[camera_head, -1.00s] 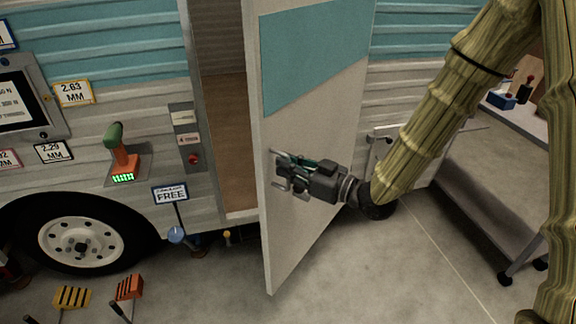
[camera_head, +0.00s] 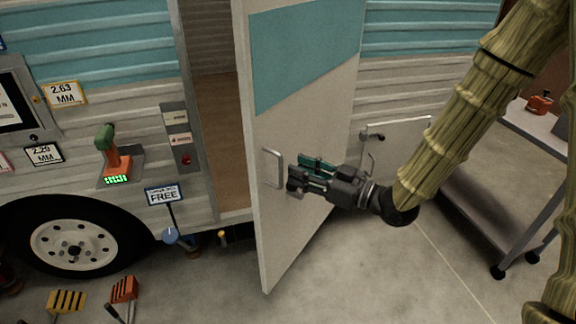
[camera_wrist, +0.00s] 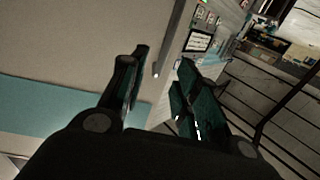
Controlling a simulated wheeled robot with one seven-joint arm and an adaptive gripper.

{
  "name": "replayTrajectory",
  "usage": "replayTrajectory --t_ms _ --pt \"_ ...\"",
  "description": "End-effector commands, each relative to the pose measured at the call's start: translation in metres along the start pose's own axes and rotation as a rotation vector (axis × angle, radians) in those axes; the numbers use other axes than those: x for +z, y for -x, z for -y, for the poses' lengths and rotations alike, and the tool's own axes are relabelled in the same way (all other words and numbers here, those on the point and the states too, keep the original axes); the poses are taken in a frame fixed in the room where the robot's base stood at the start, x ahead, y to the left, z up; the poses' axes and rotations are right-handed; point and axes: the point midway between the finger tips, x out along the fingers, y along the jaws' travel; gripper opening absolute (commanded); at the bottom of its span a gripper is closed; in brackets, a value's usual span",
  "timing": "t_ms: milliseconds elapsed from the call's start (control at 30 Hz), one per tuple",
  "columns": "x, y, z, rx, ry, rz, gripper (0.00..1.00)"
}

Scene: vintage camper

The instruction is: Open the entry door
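The entry door (camera_head: 300,130), white with a teal upper panel, stands swung well out from the camper in the head view, with the doorway (camera_head: 217,130) showing to its left. Its metal pull handle (camera_head: 272,168) is near the door's free edge. My gripper (camera_head: 292,173) is just right of the handle, in front of the door face, and looks apart from it. In the wrist view its two dark fingers (camera_wrist: 162,62) are spread with nothing seen between them. The door face (camera_wrist: 75,45) fills the left of that view. The handle is not clear there.
A panel with switches (camera_head: 181,142) and a green-handled lever (camera_head: 112,150) are on the camper wall left of the doorway. A metal cart (camera_head: 490,190) stands at the right. Concrete floor (camera_head: 360,270) is clear below the door.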

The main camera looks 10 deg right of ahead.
Motion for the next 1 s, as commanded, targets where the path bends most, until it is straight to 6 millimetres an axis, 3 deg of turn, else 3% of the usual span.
replayTrajectory --t_ms 200,400,1000 --pt "-0.001 0.037 -0.001 0.002 0.001 -0.002 0.32" --pt "-0.001 0.056 -0.001 0.002 0.000 -0.002 0.32" --pt "0.002 0.060 -0.001 0.004 -0.003 0.005 0.32"
